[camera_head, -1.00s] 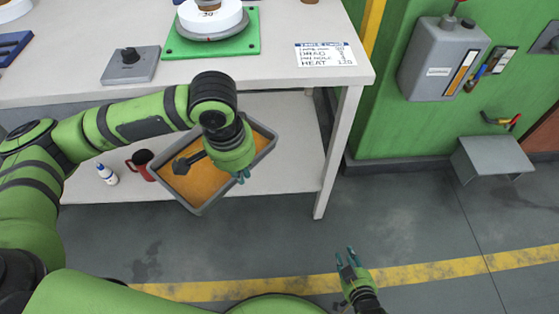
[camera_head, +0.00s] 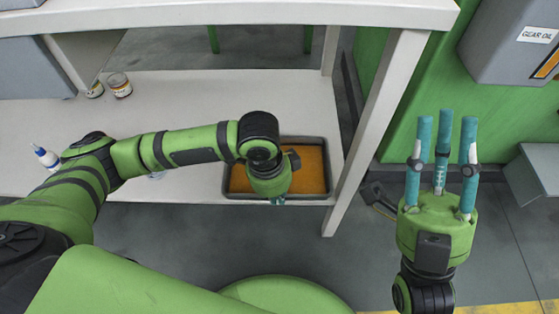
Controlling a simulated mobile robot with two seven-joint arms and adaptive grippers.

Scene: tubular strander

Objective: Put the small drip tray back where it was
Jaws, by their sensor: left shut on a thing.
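The small drip tray (camera_head: 327,168) is a grey rectangular pan with an orange inside. It is at the right end of the bench's lower shelf (camera_head: 215,100), beside the front leg, with its long side about along the shelf edge. It looks level, but I cannot tell whether it rests on the shelf or hangs just above it. My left gripper (camera_head: 278,199) is shut on its front rim; the hand covers part of the tray. My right gripper (camera_head: 442,125) is open and empty, fingers pointing up, right of the bench leg.
The bench leg (camera_head: 378,125) stands close right of the tray, and the bench top (camera_head: 300,18) overhangs the shelf. Two cans (camera_head: 119,86) and a white bottle (camera_head: 45,157) stand further left. A gear oil container (camera_head: 510,55) and a grey step (camera_head: 537,180) are at right.

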